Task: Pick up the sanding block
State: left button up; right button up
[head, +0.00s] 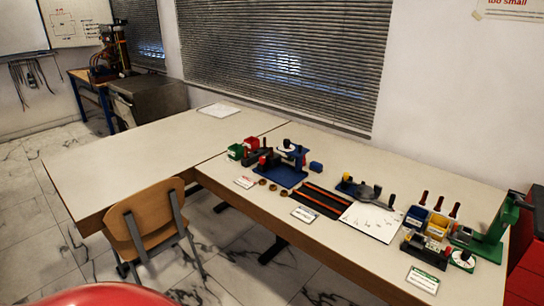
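I cannot make out for certain which item is the sanding block; the things on the table are small in the head view. A small blue block (316,167) lies on the table behind a blue rig base (284,176), with nothing touching it that I can see. Neither of my grippers is in the head view.
The long table (370,254) holds a black strip with orange lines (322,200), a white sheet (371,222), small bins (437,226) and a green press (490,235). The left table (140,165) is mostly clear. A wooden chair (148,217) stands before it.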

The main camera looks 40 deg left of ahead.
aim_at(315, 167)
jog(key=i+j, duration=0.1)
jog(key=i, duration=0.8)
jog(key=u, duration=0.05)
